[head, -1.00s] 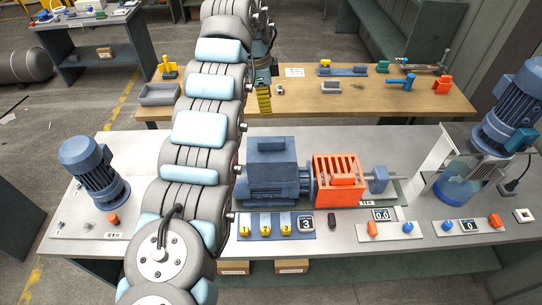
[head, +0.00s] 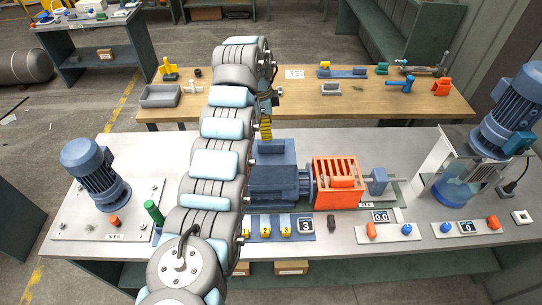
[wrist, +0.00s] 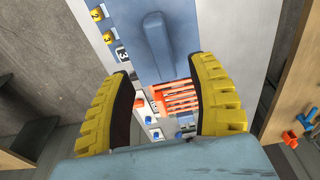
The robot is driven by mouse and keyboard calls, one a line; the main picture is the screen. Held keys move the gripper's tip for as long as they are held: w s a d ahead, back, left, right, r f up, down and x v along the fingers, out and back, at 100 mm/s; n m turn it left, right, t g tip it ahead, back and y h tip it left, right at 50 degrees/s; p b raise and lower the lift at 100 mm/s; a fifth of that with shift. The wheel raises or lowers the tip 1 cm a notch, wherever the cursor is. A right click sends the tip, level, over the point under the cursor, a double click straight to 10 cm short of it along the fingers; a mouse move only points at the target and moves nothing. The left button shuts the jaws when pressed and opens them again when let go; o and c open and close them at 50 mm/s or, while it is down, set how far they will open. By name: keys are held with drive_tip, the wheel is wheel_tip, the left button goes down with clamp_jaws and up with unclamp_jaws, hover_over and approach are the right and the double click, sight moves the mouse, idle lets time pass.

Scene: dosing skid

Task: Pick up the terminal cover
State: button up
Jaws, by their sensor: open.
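A blue cover-like surface with a raised bar (wrist: 157,45) lies just beyond my fingertips in the wrist view; it looks like the terminal cover. In the head view the blue box (head: 272,148) on top of the blue motor (head: 275,185) appears to be the same part. My gripper (wrist: 160,72) is open and empty, with its two yellow fingers spread on either side of the line to the bar. In the head view my gripper (head: 266,131) shows at the rear of the motor, partly hidden by my arm. I see no contact with the cover.
An orange slotted guard (head: 338,180) stands right of the motor. Numbered yellow parts (head: 266,230) sit in front. A blue upright motor (head: 95,172) is at the left and a pump unit (head: 505,110) at the right. The wooden bench (head: 310,103) behind holds several small parts.

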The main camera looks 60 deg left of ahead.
sight(270, 142)
wheel_tip(270, 142, down, 3)
drive_tip(key=shift+w+d+r, duration=0.1)
drive_tip(key=shift+d+r, duration=0.05)
drive_tip(key=shift+r, duration=0.05)
drive_tip(key=shift+w+f+p, duration=0.2)
drive_tip(key=shift+f+p, duration=0.15)
drive_tip(key=shift+f, duration=0.65)
drive_tip(key=shift+w+f+p, duration=0.15)
drive_tip(key=shift+f+p, duration=0.25)
drive_tip(key=shift+f, duration=0.65)
drive_tip(key=shift+w+f+p, duration=0.2)
drive_tip(key=shift+f+p, duration=0.15)
drive_tip(key=shift+f, duration=0.65)
clamp_jaws()
